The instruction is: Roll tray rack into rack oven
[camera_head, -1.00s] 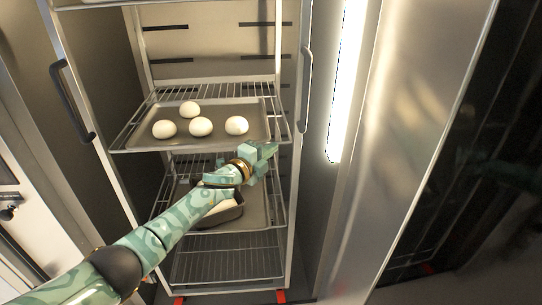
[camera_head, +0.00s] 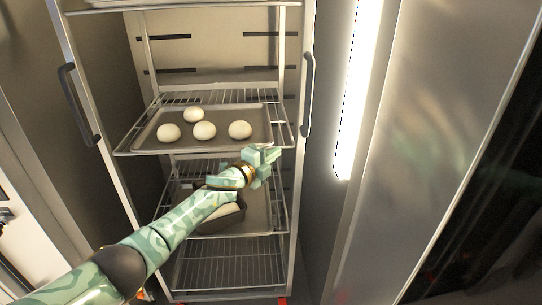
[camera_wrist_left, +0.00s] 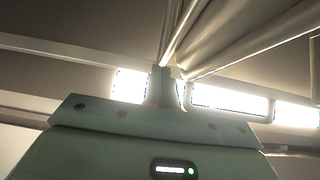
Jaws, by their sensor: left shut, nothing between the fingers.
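The tray rack (camera_head: 297,200) stands upright in front of me, inside or at the opening of the tall metal oven chamber; I cannot tell how deep. Its upper tray (camera_head: 258,116) carries several white dough balls (camera_head: 204,131). Black handles sit on the left post (camera_head: 77,103) and the right post (camera_head: 308,94). My left gripper (camera_head: 270,155) is shut and empty in front of the rack, below the upper tray's right front. It also shows in the left wrist view (camera_wrist_left: 163,88). My right gripper is out of view.
A bright vertical light strip (camera_head: 354,90) runs along the wall to the right of the rack. A broad steel panel (camera_head: 430,130) and a dark glossy surface (camera_head: 500,200) stand farther right. Red parts (camera_head: 282,301) show at the rack's foot.

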